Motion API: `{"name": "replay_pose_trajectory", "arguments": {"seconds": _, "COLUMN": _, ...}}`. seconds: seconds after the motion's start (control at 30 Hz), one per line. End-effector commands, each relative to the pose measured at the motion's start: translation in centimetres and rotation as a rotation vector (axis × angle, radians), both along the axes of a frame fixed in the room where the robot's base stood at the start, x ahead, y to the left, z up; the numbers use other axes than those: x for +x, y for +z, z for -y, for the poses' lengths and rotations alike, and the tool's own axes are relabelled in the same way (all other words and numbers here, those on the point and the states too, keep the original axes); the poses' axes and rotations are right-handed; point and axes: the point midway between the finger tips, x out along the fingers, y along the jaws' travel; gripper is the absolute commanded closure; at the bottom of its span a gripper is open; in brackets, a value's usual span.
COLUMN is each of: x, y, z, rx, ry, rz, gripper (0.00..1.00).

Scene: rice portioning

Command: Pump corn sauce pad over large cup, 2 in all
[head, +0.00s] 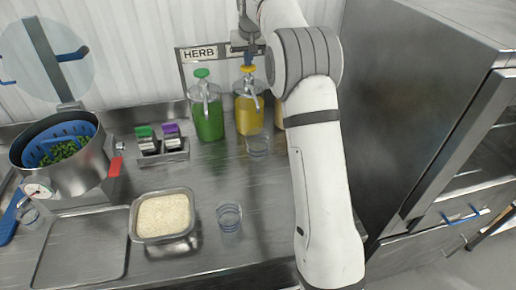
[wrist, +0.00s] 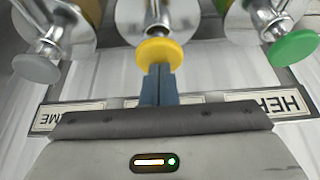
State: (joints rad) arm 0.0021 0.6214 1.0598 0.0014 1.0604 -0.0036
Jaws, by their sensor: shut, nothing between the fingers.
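The yellow sauce dispenser (head: 248,116) stands at the back of the counter with a yellow pump pad (head: 247,69) on top. A clear cup (head: 258,147) stands in front of it, near its spout. A second clear cup (head: 229,217) stands nearer the counter's front; I cannot tell which is the large one. My gripper (head: 249,59) is just above the yellow pad, fingers shut and empty. In the wrist view my shut blue-grey fingers (wrist: 158,82) meet the edge of the yellow pad (wrist: 159,52); I cannot tell whether they touch.
A green dispenser (head: 208,115) stands left of the yellow one; another, mostly hidden by my arm, stands right. A labelled rack (head: 198,53) rises behind. A rice tub (head: 163,217), a pot (head: 62,158) and an empty tray (head: 82,250) occupy the left. A steel cabinet (head: 420,90) stands right.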

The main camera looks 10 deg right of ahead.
Motion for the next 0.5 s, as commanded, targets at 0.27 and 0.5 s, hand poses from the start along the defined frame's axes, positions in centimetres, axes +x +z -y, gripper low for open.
{"name": "replay_pose_trajectory", "arguments": {"seconds": 0.27, "x": 0.0, "y": -1.2, "z": 0.0, "rx": 0.0, "ry": 0.0, "rz": -0.002, "gripper": 1.0}}
{"name": "replay_pose_trajectory", "arguments": {"seconds": 0.5, "x": 0.0, "y": -2.1, "z": 0.0, "rx": 0.0, "ry": 0.0, "rz": -0.003, "gripper": 1.0}}
